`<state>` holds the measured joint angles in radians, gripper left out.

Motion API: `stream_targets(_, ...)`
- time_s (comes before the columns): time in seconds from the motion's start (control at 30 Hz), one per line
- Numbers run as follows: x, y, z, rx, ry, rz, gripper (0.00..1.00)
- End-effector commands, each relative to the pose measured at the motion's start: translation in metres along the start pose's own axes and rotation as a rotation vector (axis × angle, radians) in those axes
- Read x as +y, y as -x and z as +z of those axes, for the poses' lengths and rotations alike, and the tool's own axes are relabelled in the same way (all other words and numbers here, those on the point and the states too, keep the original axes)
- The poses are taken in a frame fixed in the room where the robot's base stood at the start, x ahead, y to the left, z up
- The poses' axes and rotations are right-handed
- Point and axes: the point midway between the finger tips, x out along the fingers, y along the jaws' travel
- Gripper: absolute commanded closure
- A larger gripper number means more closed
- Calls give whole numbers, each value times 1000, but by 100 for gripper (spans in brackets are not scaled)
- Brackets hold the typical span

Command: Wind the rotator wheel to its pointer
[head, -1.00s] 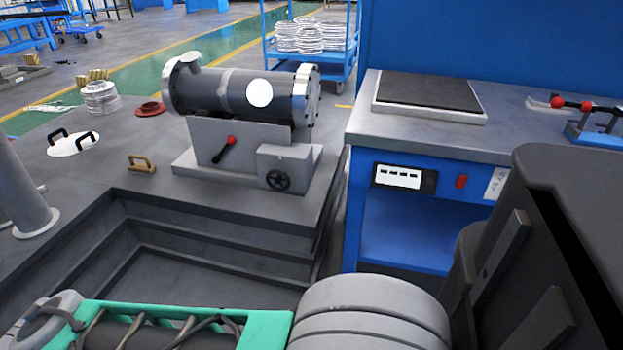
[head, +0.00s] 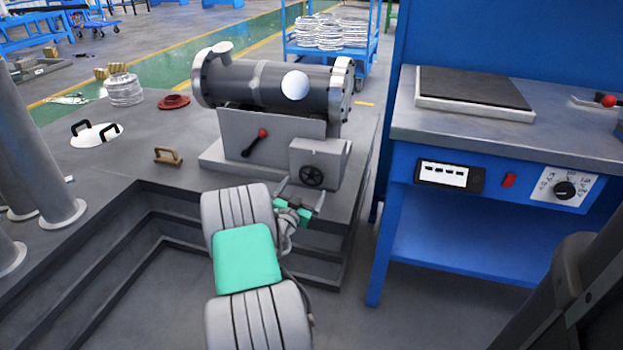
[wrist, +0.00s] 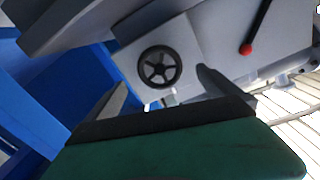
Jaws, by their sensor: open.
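The rotator wheel (head: 312,176) is a small black spoked handwheel on the front of a grey box (head: 322,155), under the flanged shell (head: 275,84). My gripper (head: 300,193) is open and empty, just below and in front of the wheel. In the wrist view the wheel (wrist: 160,67) appears beyond my gripper (wrist: 161,80), between the two spread fingertips. The fingers look apart from the wheel. A small pale mark shows just below the wheel in the wrist view; I cannot tell whether it is the pointer.
A red-knobbed lever (head: 255,142) sticks out of the stand left of the wheel. A brown handle (head: 168,156) and a white lid (head: 97,135) lie on the grey platform. A blue workbench (head: 480,222) stands to the right, beyond a gap.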

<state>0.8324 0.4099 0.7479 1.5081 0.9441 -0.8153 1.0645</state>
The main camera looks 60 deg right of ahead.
Motion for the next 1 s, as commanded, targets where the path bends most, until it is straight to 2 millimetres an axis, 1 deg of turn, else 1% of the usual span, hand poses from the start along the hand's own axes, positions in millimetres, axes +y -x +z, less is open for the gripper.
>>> stream_targets(0.03,4,-4,0,16,-2,-5,0)
stream_targets(0.17,4,-20,-2,26,-6,-11,0)
stream_targets(0.4,3,-65,-1,25,-5,-11,0)
stream_targets(0.5,2,-76,-2,24,-4,-12,0)
stream_targets(0.6,1,-80,-3,22,-3,-13,0)
stream_targets(0.8,0,-80,-3,21,-3,-14,1)
stream_targets(1.0,0,-80,-3,21,-3,-14,17)
